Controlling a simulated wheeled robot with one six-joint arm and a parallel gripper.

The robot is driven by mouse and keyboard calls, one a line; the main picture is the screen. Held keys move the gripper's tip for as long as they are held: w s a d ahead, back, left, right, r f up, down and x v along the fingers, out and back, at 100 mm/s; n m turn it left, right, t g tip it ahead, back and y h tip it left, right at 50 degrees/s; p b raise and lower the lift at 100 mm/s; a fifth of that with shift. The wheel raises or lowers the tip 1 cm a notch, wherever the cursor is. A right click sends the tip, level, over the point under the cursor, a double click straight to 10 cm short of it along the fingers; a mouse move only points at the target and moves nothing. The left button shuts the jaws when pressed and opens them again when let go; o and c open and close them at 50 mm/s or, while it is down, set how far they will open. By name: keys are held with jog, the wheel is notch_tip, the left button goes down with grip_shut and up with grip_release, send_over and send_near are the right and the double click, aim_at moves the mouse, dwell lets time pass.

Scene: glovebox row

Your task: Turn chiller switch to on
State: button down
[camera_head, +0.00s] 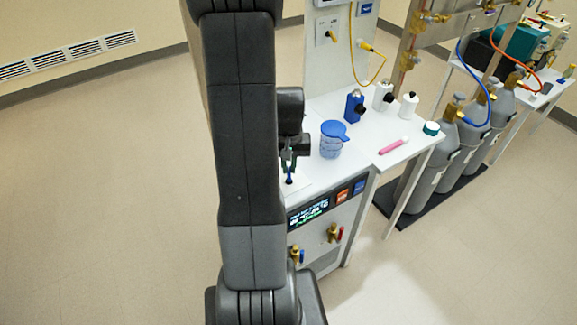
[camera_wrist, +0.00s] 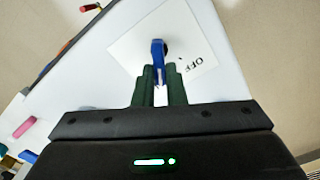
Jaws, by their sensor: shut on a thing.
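The chiller switch is a blue lever (camera_wrist: 157,48) on a white plate (camera_wrist: 135,42), with the printed word OFF beside it on the right in the wrist view. My gripper (camera_wrist: 160,72) has its green fingers shut on the blue lever. In the head view my gripper (camera_head: 288,163) points down at the bench top, with a little of the blue lever (camera_head: 289,180) below its fingers. My arm hides part of the bench there. Any ON marking is hidden or out of sight.
A blue-lidded jar (camera_head: 332,142) stands just right of my gripper. A blue bottle (camera_head: 354,105), white bottles and a pink marker (camera_head: 393,146) are further along the bench. The unit's front has a lit display (camera_head: 309,212) and brass valves. Grey gas cylinders (camera_head: 468,140) stand at right.

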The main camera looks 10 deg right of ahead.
aim_at(289, 168)
dwell(0.3)
jog(key=c, duration=1.5)
grip_release()
notch_tip(289, 168, up, 14)
jog(key=shift+f+b, duration=0.1)
jog(key=shift+b, duration=0.2)
jog(key=shift+f, duration=0.1)
notch_tip(289, 168, down, 14)
jog(key=shift+r+p, duration=0.15)
jog(key=shift+p, duration=0.15)
